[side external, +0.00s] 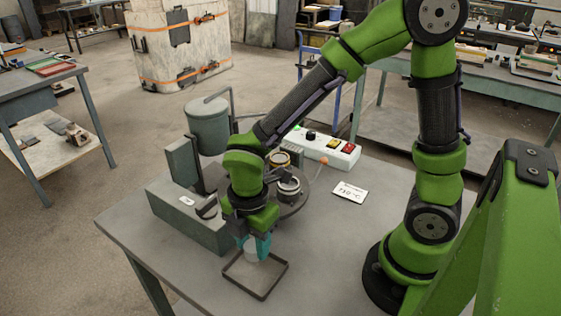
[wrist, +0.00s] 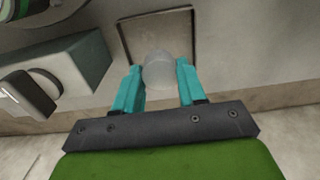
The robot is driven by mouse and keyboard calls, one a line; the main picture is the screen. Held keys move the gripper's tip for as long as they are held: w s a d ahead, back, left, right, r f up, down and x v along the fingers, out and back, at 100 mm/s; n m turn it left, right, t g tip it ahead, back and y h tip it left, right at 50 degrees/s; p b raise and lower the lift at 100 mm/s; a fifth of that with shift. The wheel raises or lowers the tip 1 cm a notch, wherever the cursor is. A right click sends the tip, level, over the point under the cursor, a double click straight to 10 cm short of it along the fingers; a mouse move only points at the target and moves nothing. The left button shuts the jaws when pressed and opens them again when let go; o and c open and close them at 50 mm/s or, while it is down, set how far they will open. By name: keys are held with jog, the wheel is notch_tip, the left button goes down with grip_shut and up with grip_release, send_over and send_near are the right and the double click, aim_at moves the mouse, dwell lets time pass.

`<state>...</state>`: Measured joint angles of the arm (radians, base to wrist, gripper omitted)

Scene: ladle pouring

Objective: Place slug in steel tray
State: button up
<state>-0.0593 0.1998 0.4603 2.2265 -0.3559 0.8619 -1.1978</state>
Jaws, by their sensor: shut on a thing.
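A pale whitish, rounded slug (side external: 251,249) is between the teal fingers of my gripper (side external: 257,246). In the wrist view the slug (wrist: 158,70) sits between the two fingertips of my gripper (wrist: 160,83), which are shut on it. The steel tray (side external: 255,274) is a shallow square with a thin dark rim, near the front edge of the table. In the wrist view the tray (wrist: 192,40) lies just beyond the slug. The slug is over the tray's back part in the side view; I cannot tell whether it touches the tray floor.
A grey machine block (side external: 185,222) with a grey pot (side external: 208,125) stands left of my gripper. A round turntable (side external: 300,190) carries several cups behind it. A white control box (side external: 325,148) and a written card (side external: 350,192) lie farther back. The table right of the tray is clear.

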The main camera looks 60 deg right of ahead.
jog(key=shift+f, duration=2.8)
jog(key=shift+f, duration=0.15)
jog(key=o, duration=1.1)
